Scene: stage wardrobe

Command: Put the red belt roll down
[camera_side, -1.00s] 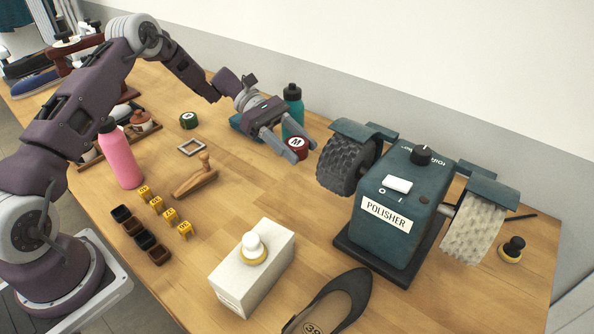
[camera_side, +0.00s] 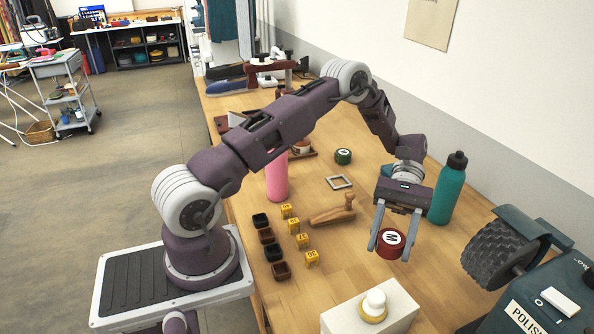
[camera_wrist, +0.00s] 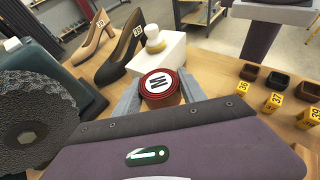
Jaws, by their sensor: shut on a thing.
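The roll also shows between the fingers in the wrist view (camera_wrist: 160,88), label in view. In the side view it hangs in front of the teal bottle, left of the polisher's brush wheel and right of the wooden tool. It looks raised over the wooden table (camera_side: 345,265), but I cannot tell the height of the gap. Its lower side is hidden in the wrist view.
A teal bottle (camera_side: 447,187) stands behind my gripper, and the polisher's wheel (camera_side: 500,252) is to the right. A white box (camera_side: 370,310) with a white knob is in front.

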